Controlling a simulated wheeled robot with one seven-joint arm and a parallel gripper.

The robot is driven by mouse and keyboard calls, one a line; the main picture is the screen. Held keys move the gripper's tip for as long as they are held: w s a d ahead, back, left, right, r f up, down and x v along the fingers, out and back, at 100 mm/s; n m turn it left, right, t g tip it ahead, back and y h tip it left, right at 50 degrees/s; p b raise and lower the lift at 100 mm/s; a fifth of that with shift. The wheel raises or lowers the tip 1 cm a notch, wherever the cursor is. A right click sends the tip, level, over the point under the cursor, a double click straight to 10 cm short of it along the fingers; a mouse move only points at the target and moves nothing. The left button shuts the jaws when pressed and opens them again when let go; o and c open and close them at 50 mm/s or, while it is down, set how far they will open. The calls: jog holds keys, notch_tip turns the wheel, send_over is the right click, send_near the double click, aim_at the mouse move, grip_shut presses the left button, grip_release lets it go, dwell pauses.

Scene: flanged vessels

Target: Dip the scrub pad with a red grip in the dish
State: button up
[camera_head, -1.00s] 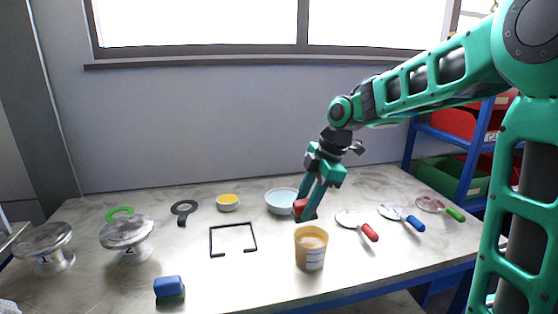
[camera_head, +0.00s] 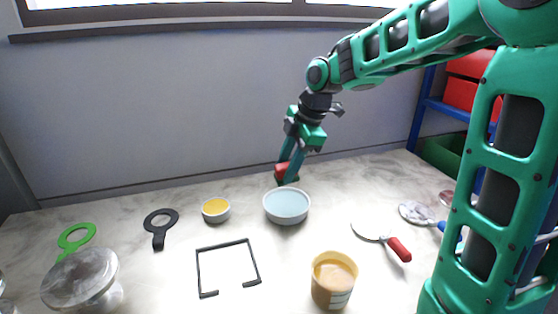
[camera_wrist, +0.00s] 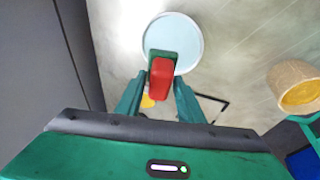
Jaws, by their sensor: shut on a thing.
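My gripper (camera_head: 286,168) is shut on the red grip (camera_head: 281,172) of the scrub pad. The pad's dark green part (camera_head: 291,180) shows under the grip. In the wrist view the red grip (camera_wrist: 161,78) sits between the fingers, with the green pad (camera_wrist: 164,55) beyond it. The pale blue dish (camera_head: 287,207) stands on the table, and the pad appears just behind its far rim in the head view. In the wrist view the pad overlaps the edge of the dish (camera_wrist: 187,35). I cannot tell the pad's height above the table.
A small yellow-filled bowl (camera_head: 216,210) and a black ring tool (camera_head: 160,222) are left of the dish. A black frame (camera_head: 228,268) and a tan tub (camera_head: 333,279) are in front. A red-handled trowel (camera_head: 385,241) lies right. The wall (camera_head: 150,110) is close behind.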

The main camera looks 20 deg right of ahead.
jog(key=shift+w+d+f, duration=0.1)
jog(key=shift+f, duration=4.5)
jog(key=shift+r, duration=0.1)
jog(key=shift+r, duration=2.55)
jog(key=shift+r, duration=2)
